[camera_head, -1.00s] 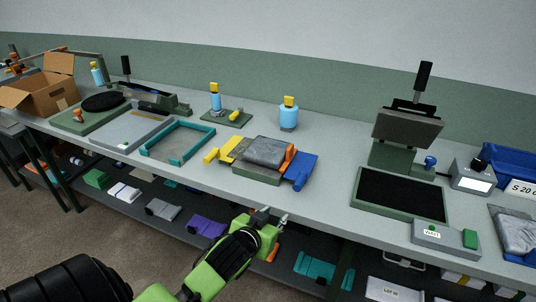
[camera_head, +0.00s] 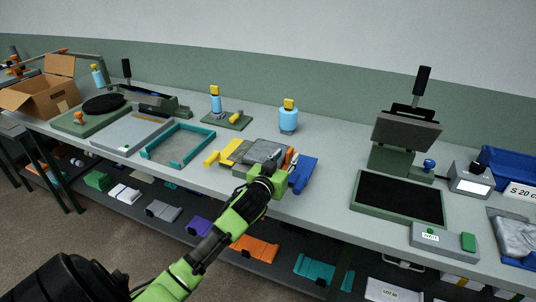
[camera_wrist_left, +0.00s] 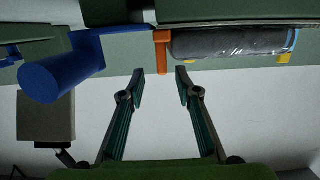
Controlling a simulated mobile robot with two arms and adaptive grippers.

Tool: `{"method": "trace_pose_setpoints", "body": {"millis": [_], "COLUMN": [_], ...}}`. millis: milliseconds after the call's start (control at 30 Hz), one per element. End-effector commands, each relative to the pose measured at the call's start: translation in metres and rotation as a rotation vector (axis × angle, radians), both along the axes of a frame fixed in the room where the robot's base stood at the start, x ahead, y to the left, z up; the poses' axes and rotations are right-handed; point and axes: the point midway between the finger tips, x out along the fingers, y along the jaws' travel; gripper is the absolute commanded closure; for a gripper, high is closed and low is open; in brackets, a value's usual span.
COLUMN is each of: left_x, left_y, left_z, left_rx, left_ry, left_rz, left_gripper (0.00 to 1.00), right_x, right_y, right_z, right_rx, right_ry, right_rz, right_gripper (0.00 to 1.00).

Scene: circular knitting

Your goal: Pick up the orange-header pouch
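The orange-header pouch (camera_head: 263,151) is a clear bag with grey contents. It lies on a fixture with yellow and blue parts on the bench, its orange header towards the right. In the left wrist view the pouch (camera_wrist_left: 218,42) lies sideways at the top, with its orange header strip (camera_wrist_left: 162,52) just beyond the fingertips. My left gripper (camera_head: 279,168) is at the fixture's front edge and partly hides it. In the left wrist view the gripper (camera_wrist_left: 162,84) is open, with nothing between its fingers. My right gripper is not in view.
The blue part (camera_head: 303,172) of the fixture stands close beside my left gripper. A teal frame (camera_head: 178,162) lies to the left. A heat press (camera_head: 400,200) stands to the right. Bench (camera_head: 330,180) between fixture and press is clear. A lower shelf holds several coloured items.

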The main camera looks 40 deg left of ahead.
Motion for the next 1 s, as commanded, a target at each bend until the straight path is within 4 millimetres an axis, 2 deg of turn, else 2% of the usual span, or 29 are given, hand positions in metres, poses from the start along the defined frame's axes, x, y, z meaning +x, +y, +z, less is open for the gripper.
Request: {"method": "trace_pose_setpoints", "body": {"millis": [167,500,833,933,967,1000], "left_x": [0.009,0.047,0.051,0.051,0.051,0.051], "left_y": [0.003,0.014,0.015,0.015,0.015,0.015], "left_z": [0.000,-0.008,-0.010,-0.010,-0.010,-0.010], "left_rx": [0.001,0.001,0.000,0.000,0.000,0.000], "left_ry": [0.000,0.000,0.001,0.001,0.001,0.001], "left_rz": [0.000,0.000,-0.001,-0.001,-0.001,-0.001], "left_gripper": [0.70,0.70,0.70,0.95,1.00,1.00], "right_x": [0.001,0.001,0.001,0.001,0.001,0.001], "right_y": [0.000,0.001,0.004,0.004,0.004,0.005], "right_z": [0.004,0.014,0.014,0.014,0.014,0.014], "right_rx": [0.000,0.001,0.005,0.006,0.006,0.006], "right_ry": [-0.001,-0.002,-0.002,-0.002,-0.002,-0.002], "right_rz": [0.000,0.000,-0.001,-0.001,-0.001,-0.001], "right_gripper": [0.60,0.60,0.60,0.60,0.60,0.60]}}
